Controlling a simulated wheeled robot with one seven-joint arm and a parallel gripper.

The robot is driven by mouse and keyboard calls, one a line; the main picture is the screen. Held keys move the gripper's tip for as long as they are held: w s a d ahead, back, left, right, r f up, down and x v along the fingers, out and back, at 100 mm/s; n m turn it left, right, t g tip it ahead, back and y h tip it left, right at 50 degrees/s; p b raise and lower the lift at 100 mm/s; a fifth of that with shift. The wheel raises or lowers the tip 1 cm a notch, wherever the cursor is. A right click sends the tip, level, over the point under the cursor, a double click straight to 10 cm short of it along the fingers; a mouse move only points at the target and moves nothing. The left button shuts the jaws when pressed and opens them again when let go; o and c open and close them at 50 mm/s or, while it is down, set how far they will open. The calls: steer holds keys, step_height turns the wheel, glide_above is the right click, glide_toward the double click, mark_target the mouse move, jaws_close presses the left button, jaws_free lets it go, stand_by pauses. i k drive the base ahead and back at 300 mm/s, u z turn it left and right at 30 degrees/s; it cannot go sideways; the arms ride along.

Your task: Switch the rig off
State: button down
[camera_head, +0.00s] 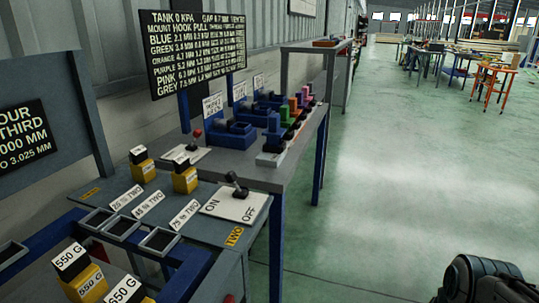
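A black lever switch (238,187) stands on a white plate (228,208) at the right end of the near grey bench. The plate reads ON at its left and OFF at its right. The lever's knob leans left, towards the ON side. A second lever with a red knob (197,133) stands on another white plate further back. A dark part of my arm shows at the bottom right, over the floor and well apart from the switch. No gripper fingers can be made out.
Yellow weights (185,179) and labelled cards (184,214) lie left of the switch. Black-lined trays (158,241) are in front. A bench behind holds blue fixtures (237,134) and several coloured blocks. A dark sign (197,48) hangs above. The green floor (400,190) at right is clear.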

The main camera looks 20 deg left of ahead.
mark_target(231, 177)
steer(key=u, duration=0.55)
steer(key=i, duration=1)
steer(key=u, duration=0.65)
